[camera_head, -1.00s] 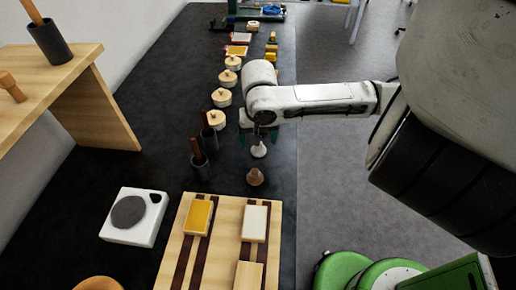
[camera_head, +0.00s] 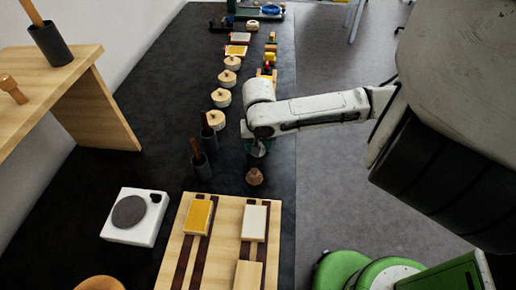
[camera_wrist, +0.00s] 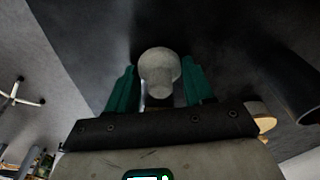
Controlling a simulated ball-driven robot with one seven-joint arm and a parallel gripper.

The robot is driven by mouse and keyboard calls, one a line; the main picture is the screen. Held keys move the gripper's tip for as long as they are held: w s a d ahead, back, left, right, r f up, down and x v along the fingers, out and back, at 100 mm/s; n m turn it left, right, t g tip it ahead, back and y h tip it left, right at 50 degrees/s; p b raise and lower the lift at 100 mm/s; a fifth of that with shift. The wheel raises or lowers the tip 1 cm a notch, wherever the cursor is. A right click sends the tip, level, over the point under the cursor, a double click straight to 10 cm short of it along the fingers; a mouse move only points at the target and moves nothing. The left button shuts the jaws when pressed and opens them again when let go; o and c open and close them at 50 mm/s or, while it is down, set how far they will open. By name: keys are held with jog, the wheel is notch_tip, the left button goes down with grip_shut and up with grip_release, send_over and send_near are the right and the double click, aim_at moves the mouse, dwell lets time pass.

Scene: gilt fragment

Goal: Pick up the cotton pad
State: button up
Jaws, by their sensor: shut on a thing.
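The cotton pad (camera_wrist: 159,66) is a pale, rounded piece with a narrower neck, standing on the dark bench. In the wrist view it sits between the two green fingers of my gripper (camera_wrist: 159,78), one on each side. In the head view my gripper (camera_head: 258,146) is low over the bench, and its wrist and fingers hide most of the pad (camera_head: 258,153). My gripper is shut on the pad, which looks to be at bench height; whether it touches the bench cannot be told.
A brown knobbed piece (camera_head: 254,177) stands just in front. Dark cups (camera_head: 202,170) with brown handles and several round lidded pots (camera_head: 222,98) stand to the left. A wooden board (camera_head: 228,217) with blocks lies nearer. The bench's right edge is close by.

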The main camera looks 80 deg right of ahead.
jog(key=c, duration=0.4)
jog(key=shift+r, duration=0.4)
notch_tip(320, 180, up, 3)
jog(key=shift+s+f+b, duration=0.1)
jog(key=shift+f+b, duration=0.1)
jog(key=shift+b, duration=0.25)
jog(key=shift+s+a+r+p, duration=0.9)
jog(key=shift+s+r+p, duration=0.6)
jog(key=shift+s, duration=0.6)
jog(key=shift+s+a+r+p, duration=0.9)
jog(key=shift+s+r+p, duration=0.45)
jog(key=shift+s+r, duration=0.6)
jog(key=shift+s+a+r+p, duration=0.9)
jog(key=shift+s+r+p, duration=0.5)
jog(key=shift+s, duration=0.9)
